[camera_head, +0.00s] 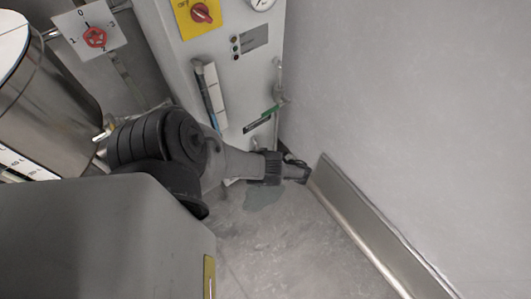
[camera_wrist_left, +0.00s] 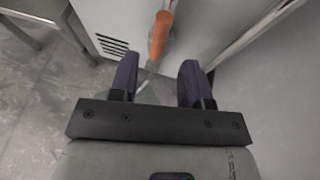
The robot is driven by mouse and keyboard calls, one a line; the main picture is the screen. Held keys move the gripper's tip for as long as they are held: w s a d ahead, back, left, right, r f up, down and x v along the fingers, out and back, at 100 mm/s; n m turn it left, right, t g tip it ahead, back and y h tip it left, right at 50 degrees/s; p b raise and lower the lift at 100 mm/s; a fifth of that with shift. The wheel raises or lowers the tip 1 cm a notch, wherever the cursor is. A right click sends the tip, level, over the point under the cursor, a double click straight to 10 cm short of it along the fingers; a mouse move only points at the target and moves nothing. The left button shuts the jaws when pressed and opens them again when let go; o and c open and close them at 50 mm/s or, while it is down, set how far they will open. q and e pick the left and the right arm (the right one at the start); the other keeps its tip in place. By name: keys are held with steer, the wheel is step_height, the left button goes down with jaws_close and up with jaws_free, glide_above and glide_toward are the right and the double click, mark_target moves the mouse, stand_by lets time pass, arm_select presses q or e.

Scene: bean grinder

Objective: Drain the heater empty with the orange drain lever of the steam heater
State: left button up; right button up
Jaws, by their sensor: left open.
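The steam heater (camera_head: 235,80) is a pale grey cabinet at the top middle of the head view. The orange drain lever (camera_wrist_left: 160,35) shows in the left wrist view in front of the cabinet's lower part. It cannot be made out in the head view. My left gripper (camera_head: 297,170) is low beside the foot of the cabinet, near the right wall. In the left wrist view my left gripper (camera_wrist_left: 157,82) is open and empty, and the lever lies beyond the gap between its dark fingers, apart from them. My right gripper is in neither view.
A steel vessel (camera_head: 45,105) stands at the left, beside a dial plate with a red knob (camera_head: 95,37). The cabinet carries a red switch (camera_head: 201,13) on yellow. A wall with a metal skirting (camera_head: 365,225) bounds the right. Bare floor (camera_head: 275,245) lies in front.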

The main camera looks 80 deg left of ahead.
arm_select(q)
steer(key=p+v, duration=0.1)
steer(key=v, duration=0.6)
steer(key=shift+s+d+r, duration=0.1)
steer(key=shift+d, duration=0.05)
